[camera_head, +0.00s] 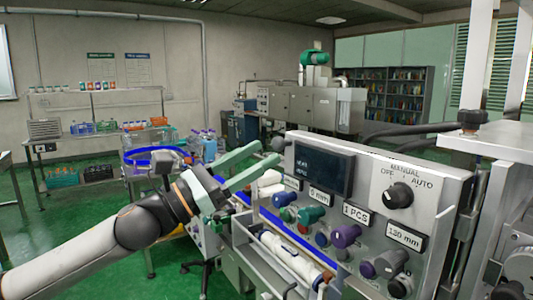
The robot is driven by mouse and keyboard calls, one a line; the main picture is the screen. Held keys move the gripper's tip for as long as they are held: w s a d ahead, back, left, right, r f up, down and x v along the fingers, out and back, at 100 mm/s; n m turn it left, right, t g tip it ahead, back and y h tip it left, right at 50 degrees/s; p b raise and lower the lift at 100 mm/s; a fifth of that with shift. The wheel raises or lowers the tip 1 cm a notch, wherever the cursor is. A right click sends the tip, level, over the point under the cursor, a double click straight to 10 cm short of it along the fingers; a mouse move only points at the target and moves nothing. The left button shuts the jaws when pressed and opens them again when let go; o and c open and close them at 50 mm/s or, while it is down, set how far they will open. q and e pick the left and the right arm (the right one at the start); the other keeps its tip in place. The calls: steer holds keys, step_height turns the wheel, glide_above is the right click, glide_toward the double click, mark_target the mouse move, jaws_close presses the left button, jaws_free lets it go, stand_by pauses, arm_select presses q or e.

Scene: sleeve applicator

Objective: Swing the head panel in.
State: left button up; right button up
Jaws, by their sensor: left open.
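The head panel (325,200) is a grey metal control panel on the right, standing at an angle to me. It has a dark display (323,170), a MANUAL/AUTO selector knob (398,196), white labels and several coloured knobs. My left gripper (267,153) comes in from the left with its pale green fingers spread apart and empty. Its fingertips appear close to the panel's far left edge; I cannot tell whether they touch it. My right gripper is not in view.
A metal tray with a white roll (290,256) lies below the panel. A white machine housing (492,140) stands at the right edge. Shelves with bottles and crates (95,174) stand at the back left. Green floor (60,235) is open at left.

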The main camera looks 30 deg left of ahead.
arm_select(q)
steer(key=shift+p+x, duration=0.55)
steer(key=shift+x, duration=0.25)
steer(key=shift+w+d+r, duration=0.1)
steer(key=shift+w+r, duration=0.1)
steer(key=shift+w, duration=0.1)
steer(key=shift+f, duration=0.1)
jaws_close()
stand_by(1.0)
